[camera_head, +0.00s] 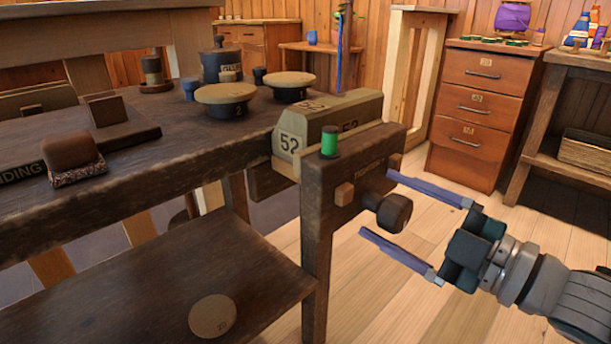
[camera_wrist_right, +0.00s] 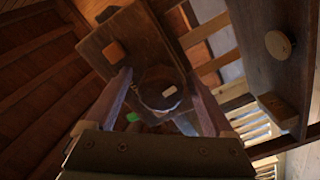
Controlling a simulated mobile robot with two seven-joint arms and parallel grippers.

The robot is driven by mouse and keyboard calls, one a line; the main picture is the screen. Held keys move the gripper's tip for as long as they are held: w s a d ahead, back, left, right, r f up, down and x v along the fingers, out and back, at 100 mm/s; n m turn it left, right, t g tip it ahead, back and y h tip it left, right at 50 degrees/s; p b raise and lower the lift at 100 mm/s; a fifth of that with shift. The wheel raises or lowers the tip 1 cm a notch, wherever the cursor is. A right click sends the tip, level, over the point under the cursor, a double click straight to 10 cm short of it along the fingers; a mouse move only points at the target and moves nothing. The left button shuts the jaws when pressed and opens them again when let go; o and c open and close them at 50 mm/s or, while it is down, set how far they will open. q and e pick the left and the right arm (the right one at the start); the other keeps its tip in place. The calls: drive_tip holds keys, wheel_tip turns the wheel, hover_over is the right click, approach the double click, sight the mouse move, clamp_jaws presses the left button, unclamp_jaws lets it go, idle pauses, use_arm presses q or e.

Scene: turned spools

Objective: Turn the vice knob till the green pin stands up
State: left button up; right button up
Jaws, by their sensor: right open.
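The vice has a dark wooden front jaw (camera_head: 362,165) at the right end of the workbench. A green pin (camera_head: 329,141) stands upright at the top of this jaw. The dark round vice knob (camera_head: 393,211) sticks out from the jaw's front face; it also shows in the right wrist view (camera_wrist_right: 160,88). My right gripper (camera_head: 377,204) is open, with its two blue-purple fingers on either side of the knob. In the right wrist view the fingers (camera_wrist_right: 159,82) flank the knob with gaps. Whether a finger touches it is not clear. My left gripper is not in view.
A tan block marked 52 (camera_head: 290,143) sits beside the jaw. Round-topped spools (camera_head: 225,94) and a brown block (camera_head: 70,150) stand on the workbench (camera_head: 150,185). A round disc (camera_head: 213,316) lies on the lower shelf. Drawers (camera_head: 478,110) stand behind; the floor right of the vice is clear.

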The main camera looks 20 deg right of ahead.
drive_tip(key=p+v, duration=0.2)
drive_tip(key=v, duration=0.8)
drive_tip(key=shift+a, duration=0.1)
idle(0.3)
